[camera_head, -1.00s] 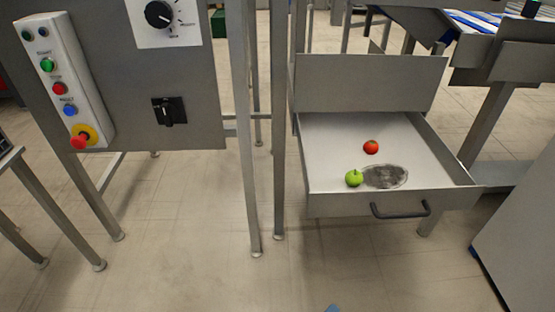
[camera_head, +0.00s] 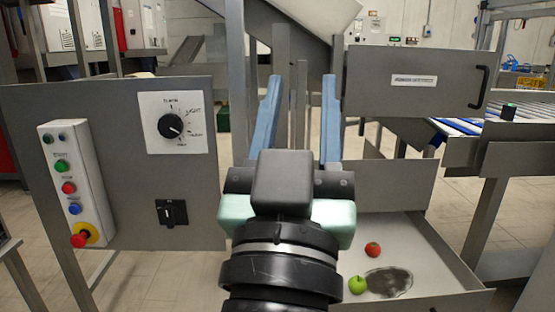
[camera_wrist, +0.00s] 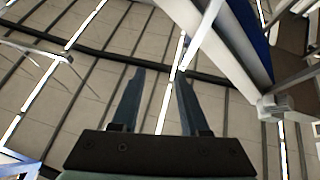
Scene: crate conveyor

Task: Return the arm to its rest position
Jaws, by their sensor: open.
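My gripper (camera_head: 300,118) stands raised in the middle of the head view. Its two blue-grey fingers point up and are spread apart with nothing between them. In the wrist view my gripper (camera_wrist: 157,100) is also open and empty, facing the ceiling panels. My arm's wrist hides part of the steel frame and the left part of the open drawer.
A grey control panel (camera_head: 120,130) with a dial and buttons stands on the left. An open lower drawer (camera_head: 410,175) holds a red apple (camera_head: 372,249) and a green apple (camera_head: 357,285).

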